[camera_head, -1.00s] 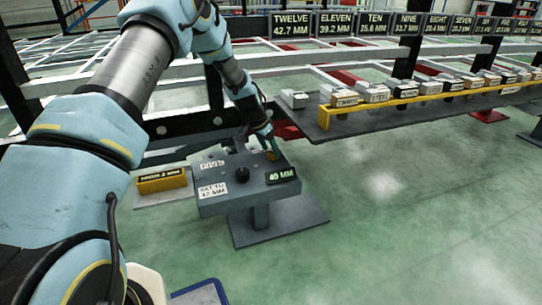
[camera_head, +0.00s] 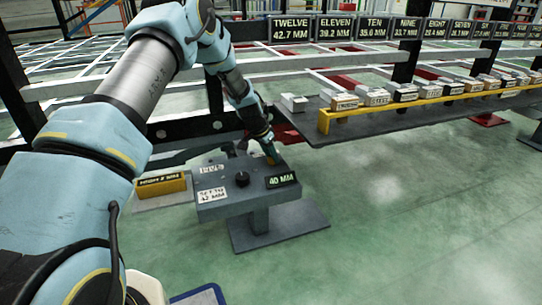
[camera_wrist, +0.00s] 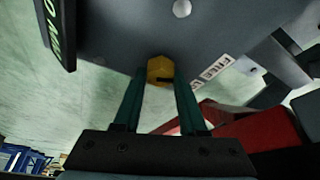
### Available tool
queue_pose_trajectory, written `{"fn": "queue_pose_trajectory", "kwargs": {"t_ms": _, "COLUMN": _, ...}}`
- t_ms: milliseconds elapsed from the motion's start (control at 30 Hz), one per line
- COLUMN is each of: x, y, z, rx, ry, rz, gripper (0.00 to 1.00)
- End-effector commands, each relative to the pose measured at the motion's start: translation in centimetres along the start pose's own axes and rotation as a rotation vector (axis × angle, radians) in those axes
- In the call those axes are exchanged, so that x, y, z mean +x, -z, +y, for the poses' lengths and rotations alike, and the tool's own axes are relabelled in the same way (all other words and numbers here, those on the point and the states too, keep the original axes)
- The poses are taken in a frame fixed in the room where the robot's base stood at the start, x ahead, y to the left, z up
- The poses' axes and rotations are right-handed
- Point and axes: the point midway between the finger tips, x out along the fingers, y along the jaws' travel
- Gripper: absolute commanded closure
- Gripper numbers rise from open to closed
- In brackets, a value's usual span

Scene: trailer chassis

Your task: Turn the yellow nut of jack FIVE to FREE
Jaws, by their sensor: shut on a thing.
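The yellow nut (camera_wrist: 160,70) shows in the wrist view on the edge of a grey jack box. A dark mark or slot shows on its lower side. My gripper (camera_wrist: 160,88) has its two green fingers on either side of the nut, shut on it. A label (camera_wrist: 212,68) reading FREE is on the box to the right of the nut. In the head view my gripper (camera_head: 272,158) is at the far right corner of the jack box (camera_head: 225,205), and the nut is mostly hidden there. The box has a black knob (camera_head: 242,179) and a 40 MM display (camera_head: 282,180).
A white plate (camera_head: 211,195) with SET TO text is on the box front. A yellow block (camera_head: 161,185) stands to the left. A grey shelf (camera_head: 430,115) with several labelled blocks and a yellow rail is at right. Green floor is clear at front right.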

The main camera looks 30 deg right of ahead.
Motion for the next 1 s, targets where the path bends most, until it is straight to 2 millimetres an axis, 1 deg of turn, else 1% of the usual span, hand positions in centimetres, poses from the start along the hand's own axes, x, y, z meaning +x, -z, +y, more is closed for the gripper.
{"fn": "queue_pose_trajectory", "kwargs": {"t_ms": 33, "x": -0.01, "y": 0.0, "z": 0.0, "rx": 0.0, "ry": 0.0, "rz": 0.0, "gripper": 0.88}}
{"fn": "queue_pose_trajectory", "kwargs": {"t_ms": 133, "x": -0.01, "y": 0.0, "z": 0.0, "rx": 0.0, "ry": 0.0, "rz": 0.0, "gripper": 1.0}}
{"fn": "queue_pose_trajectory", "kwargs": {"t_ms": 167, "x": -0.01, "y": 0.0, "z": 0.0, "rx": 0.0, "ry": 0.0, "rz": 0.0, "gripper": 1.0}}
{"fn": "queue_pose_trajectory", "kwargs": {"t_ms": 433, "x": -0.25, "y": 0.11, "z": 0.09, "rx": -0.031, "ry": 0.013, "rz": -0.002, "gripper": 1.0}}
{"fn": "queue_pose_trajectory", "kwargs": {"t_ms": 567, "x": -0.52, "y": 0.21, "z": 0.28, "rx": -0.13, "ry": 0.054, "rz": -0.004, "gripper": 1.0}}
{"fn": "queue_pose_trajectory", "kwargs": {"t_ms": 800, "x": -0.27, "y": 0.14, "z": 0.37, "rx": -0.319, "ry": 0.132, "rz": -0.004, "gripper": 1.0}}
{"fn": "queue_pose_trajectory", "kwargs": {"t_ms": 1000, "x": -0.01, "y": 0.03, "z": 0.25, "rx": -0.368, "ry": 0.153, "rz": -0.001, "gripper": 1.0}}
